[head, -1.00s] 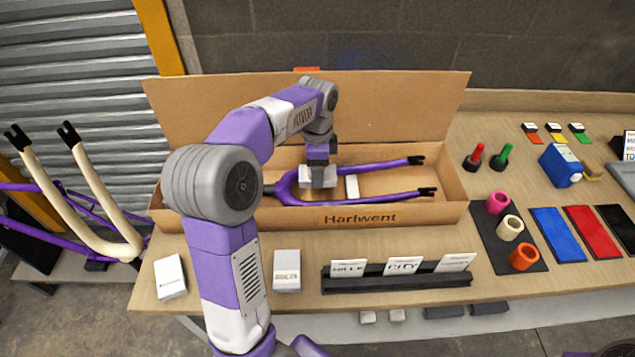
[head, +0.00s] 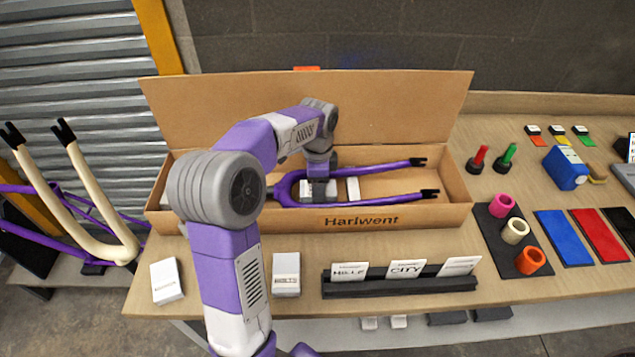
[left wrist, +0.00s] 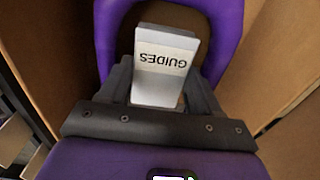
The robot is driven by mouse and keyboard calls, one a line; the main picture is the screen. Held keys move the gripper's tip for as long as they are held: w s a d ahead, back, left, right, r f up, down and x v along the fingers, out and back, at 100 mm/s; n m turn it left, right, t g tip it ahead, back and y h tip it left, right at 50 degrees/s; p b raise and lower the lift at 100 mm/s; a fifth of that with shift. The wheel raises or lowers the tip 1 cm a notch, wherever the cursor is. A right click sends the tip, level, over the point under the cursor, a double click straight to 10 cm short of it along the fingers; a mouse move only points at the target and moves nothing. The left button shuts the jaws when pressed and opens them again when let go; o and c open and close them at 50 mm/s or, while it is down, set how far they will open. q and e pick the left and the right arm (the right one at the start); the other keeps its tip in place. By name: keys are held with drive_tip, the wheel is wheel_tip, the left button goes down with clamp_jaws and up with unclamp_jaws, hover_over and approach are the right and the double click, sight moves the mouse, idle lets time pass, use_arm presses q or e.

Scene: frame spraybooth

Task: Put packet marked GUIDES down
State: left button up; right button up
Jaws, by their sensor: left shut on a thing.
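The packet marked GUIDES (left wrist: 163,62) is white and shows between my left gripper's fingers in the left wrist view, its lettering upside down there. My left gripper (head: 318,188) is shut on it, low inside the open cardboard box (head: 435,215) marked Harlwent. The packet is between the two arms of the purple fork (head: 380,169), which lies in the box. I cannot tell whether the packet touches the box floor. My right gripper is not in view.
Two white packets, one marked BOLTS (head: 286,274) and one at the left (head: 166,281), lie in front of the box. A black card holder (head: 400,285) stands on the bench front.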

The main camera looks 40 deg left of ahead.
use_arm(q)
drive_tip(key=o, duration=0.8)
wheel_tip(320, 180, up, 13)
drive_tip(key=p, duration=0.5)
drive_tip(key=shift+r, duration=0.15)
